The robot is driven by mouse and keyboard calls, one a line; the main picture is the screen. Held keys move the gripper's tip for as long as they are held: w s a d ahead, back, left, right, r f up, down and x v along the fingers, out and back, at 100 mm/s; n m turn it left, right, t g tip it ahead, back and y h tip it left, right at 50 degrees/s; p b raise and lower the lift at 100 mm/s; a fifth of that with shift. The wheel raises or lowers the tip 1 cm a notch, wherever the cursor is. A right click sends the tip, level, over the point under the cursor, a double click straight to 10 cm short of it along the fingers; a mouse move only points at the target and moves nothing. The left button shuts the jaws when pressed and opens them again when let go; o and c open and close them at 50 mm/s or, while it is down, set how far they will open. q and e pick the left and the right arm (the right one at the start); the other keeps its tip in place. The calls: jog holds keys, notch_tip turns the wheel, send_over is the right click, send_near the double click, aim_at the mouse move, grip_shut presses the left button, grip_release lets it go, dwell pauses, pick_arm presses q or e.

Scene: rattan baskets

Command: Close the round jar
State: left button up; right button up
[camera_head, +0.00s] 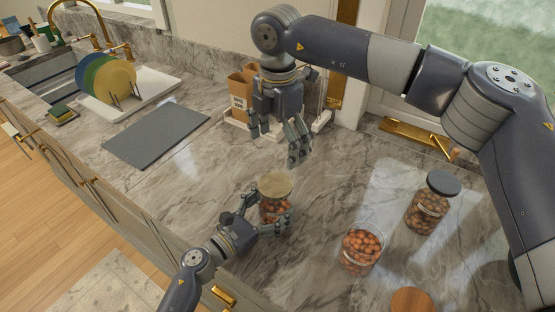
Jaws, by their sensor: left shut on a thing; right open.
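A glass jar (272,211) of brown nuts stands on the marble counter, with a round tan top (275,185); I cannot tell whether that is a lid or the jar's mouth. My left gripper (268,218) is shut around this jar's body from the front, hiding part of it. My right gripper (282,143) is open and empty above and behind it. A second jar (360,250) of nuts stands to the right, its top open. A third jar (427,211) has a dark round lid (443,183) at its top. A round wooden lid (412,301) shows at the bottom edge.
A grey mat (157,135) lies on the counter at left. Behind it are a white dish rack (146,101) with coloured plates and a sink (50,82). A cardboard box (240,92) stands by the wall behind my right gripper. Counter between mat and held jar is clear.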

dwell(0.3)
pick_arm(q)
jog(key=o, duration=2.1)
jog(key=shift+o, duration=0.2)
jog(key=v, duration=1.2)
jog(key=shift+a, duration=0.1)
